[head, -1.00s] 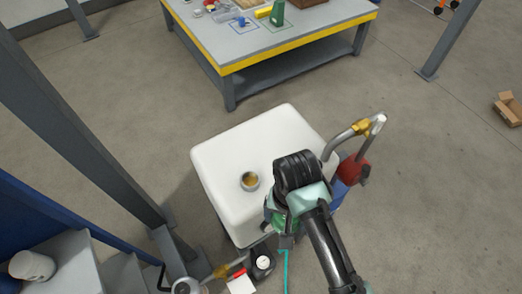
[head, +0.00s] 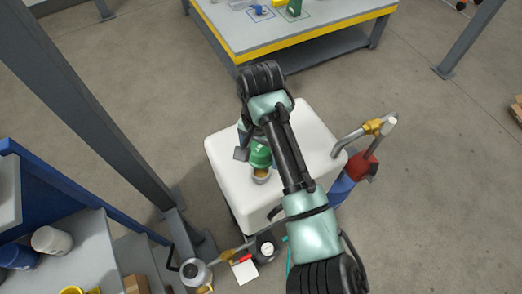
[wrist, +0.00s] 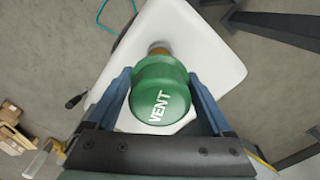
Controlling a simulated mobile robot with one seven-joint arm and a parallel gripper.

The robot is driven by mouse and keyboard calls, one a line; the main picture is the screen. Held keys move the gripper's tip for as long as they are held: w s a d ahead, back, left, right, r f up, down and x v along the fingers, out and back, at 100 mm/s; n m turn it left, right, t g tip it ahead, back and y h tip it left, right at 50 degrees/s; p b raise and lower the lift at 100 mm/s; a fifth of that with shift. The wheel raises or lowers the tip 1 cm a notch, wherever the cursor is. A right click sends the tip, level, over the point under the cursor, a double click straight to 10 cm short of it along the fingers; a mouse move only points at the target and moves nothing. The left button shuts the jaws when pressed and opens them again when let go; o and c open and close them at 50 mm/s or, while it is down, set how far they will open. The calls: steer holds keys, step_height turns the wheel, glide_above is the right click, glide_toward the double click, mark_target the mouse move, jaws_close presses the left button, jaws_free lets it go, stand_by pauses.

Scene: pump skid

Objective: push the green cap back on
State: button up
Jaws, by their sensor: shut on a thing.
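The green cap (wrist: 160,88), marked VENT, is between the two fingers of my gripper (wrist: 162,96) in the wrist view. My gripper is shut on it. In the head view the cap (head: 259,154) is over the white tank (head: 225,165), partly hidden by my arm. The round neck (head: 262,175) on the tank top shows just below the cap in the head view. In the wrist view the brassy neck (wrist: 158,48) shows past the cap's upper edge. I cannot tell whether cap and neck touch.
A bent pipe with a brass fitting (head: 373,127) and a red part (head: 362,167) stand at the tank's right. A gauge (head: 267,249) and a kettle-like can (head: 195,272) are at the front. A workbench (head: 300,32) stands behind; a post (head: 100,120) is at left.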

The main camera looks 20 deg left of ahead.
steer(key=b, duration=0.5)
glide_above(260, 175)
step_height(260, 175, down, 5)
steer(key=shift+d+f, duration=0.1)
steer(key=shift+r, duration=0.25)
steer(key=shift+p, duration=0.3)
steer(key=shift+p, duration=0.75)
steer(key=shift+f+b, duration=0.7)
steer(key=shift+f, duration=1.1)
stand_by(0.3)
steer(key=o, duration=1.5)
